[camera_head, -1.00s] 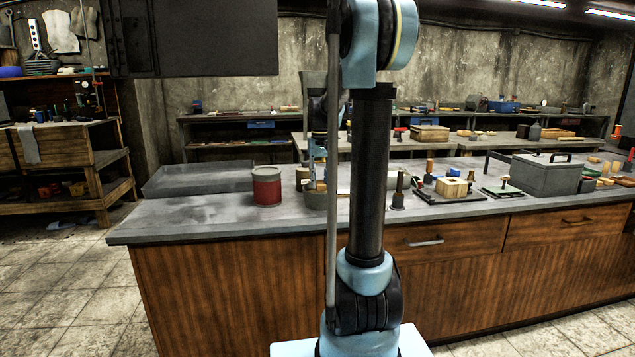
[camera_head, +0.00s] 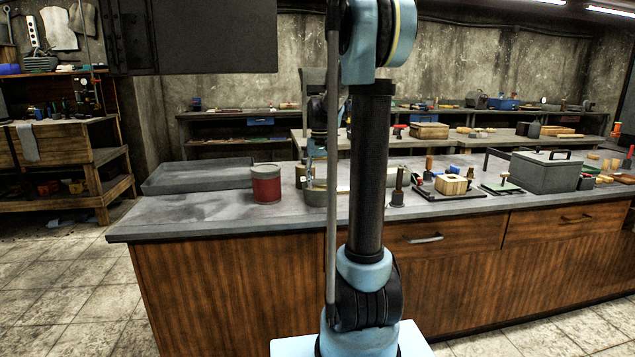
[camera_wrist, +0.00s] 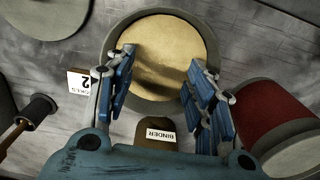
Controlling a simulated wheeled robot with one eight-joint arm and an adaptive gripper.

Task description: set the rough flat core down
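My gripper (camera_wrist: 158,68) hangs over a round grey bowl (camera_wrist: 212,48) in the wrist view. Its two blue fingers stand well apart with nothing visibly clamped between them. A smooth tan, disc-shaped surface (camera_wrist: 160,32) fills the bowl's inside below the fingertips. I cannot pick out the rough flat core with certainty, and the fingers cover part of the view. In the head view the bowl (camera_head: 317,196) stands on the bench, partly behind my arm.
A red can (camera_head: 266,184) stands left of the bowl. A "BINDER" label (camera_wrist: 160,136) and a "2" label (camera_wrist: 85,82) lie close by. A grey tray (camera_head: 200,177) is behind left. A wooden core box (camera_head: 451,184) and grey lidded box (camera_head: 543,172) stand right. The bench's left front is clear.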

